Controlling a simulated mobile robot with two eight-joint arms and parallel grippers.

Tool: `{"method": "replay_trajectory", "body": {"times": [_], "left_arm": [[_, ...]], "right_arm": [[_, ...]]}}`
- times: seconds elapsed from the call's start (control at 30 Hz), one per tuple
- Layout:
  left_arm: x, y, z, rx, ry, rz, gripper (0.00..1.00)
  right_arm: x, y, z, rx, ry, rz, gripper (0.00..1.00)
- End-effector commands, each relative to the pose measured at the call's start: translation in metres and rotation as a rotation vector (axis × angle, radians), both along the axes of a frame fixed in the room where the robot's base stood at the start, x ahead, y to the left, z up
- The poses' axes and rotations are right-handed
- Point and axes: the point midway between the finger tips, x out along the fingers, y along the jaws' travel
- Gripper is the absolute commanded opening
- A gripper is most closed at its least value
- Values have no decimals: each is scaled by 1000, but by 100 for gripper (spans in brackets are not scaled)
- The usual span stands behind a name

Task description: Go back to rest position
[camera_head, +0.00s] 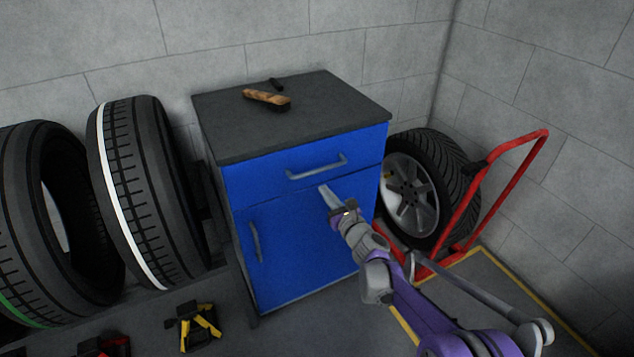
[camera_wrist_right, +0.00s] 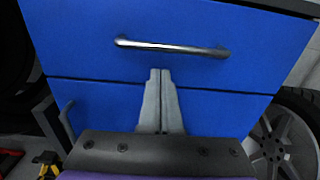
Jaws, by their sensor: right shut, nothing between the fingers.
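My right gripper (camera_head: 323,190) is shut and empty in front of the blue cabinet (camera_head: 300,245). In the right wrist view its two fingertips (camera_wrist_right: 160,72) are together, just below the drawer handle (camera_wrist_right: 172,46) in the picture and apart from it. The drawer handle (camera_head: 317,167) is a silver bar on the top drawer, which looks closed. The cabinet door below, with a vertical handle (camera_head: 256,242) at its left, also looks closed. My left gripper is not in view.
A brown-handled tool (camera_head: 266,97) lies on the dark cabinet top (camera_head: 335,105). Tyres (camera_head: 150,190) stand at the left. A red trolley (camera_head: 497,185) with a wheel (camera_head: 412,195) stands at the right. A black and yellow item (camera_head: 195,325) is at the lower left.

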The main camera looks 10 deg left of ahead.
Motion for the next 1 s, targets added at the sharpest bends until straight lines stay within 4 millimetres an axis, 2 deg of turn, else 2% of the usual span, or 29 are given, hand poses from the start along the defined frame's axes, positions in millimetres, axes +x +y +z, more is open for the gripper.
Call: {"method": "replay_trajectory", "body": {"times": [0.03, 0.2, 0.33, 0.53, 0.67, 0.77, 0.87, 1.0], "left_arm": [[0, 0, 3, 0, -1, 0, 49], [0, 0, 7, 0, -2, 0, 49], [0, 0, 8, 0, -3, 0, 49], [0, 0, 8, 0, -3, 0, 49], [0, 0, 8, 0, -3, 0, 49], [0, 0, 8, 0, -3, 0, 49], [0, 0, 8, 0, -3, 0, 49], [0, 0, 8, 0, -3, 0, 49]], "right_arm": [[-10, -7, 1, -2, -1, -1, 0], [-33, -25, 0, -1, 0, -1, 0], [-42, -31, -1, -2, 0, 0, 0], [-46, -34, -1, -8, -2, 1, 0], [-59, -37, 9, -113, -48, 26, 0], [-85, -42, 23, -309, -132, 81, 0], [-124, -51, 32, -576, -242, 168, 0], [-186, -71, 30, -959, -391, 324, 0]]}}
